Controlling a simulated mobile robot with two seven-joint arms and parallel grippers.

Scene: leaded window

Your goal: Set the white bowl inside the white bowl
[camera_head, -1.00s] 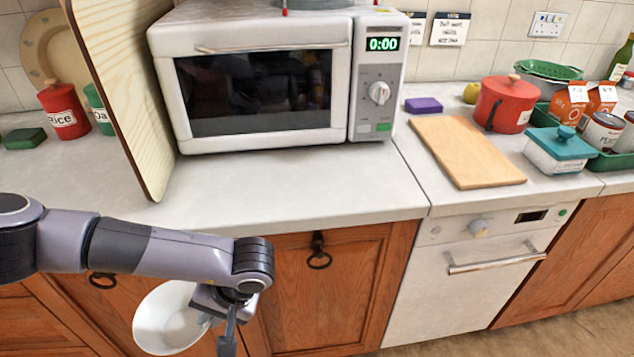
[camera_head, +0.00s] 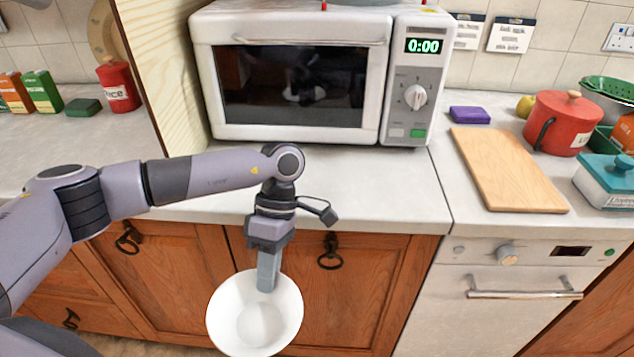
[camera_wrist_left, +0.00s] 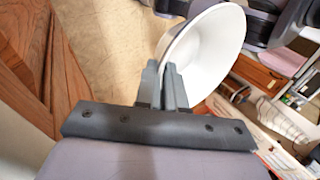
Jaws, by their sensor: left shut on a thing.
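One white bowl (camera_head: 254,312) hangs from my left gripper (camera_head: 267,286) in front of the lower cabinets, below the counter edge. The left gripper is shut on the bowl's rim. The bowl's inside faces the head camera. In the left wrist view, the bowl (camera_wrist_left: 205,55) sits at the fingertips (camera_wrist_left: 166,78), its rim between the two fingers. I see no second white bowl on the counter in these views. My right gripper is not in view.
A white microwave (camera_head: 300,80) stands on the counter (camera_head: 380,190), its door shut. A wooden board (camera_head: 507,168), a red pot (camera_head: 562,123) and a teal-lidded dish (camera_head: 606,180) are at the right. The counter before the microwave is clear.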

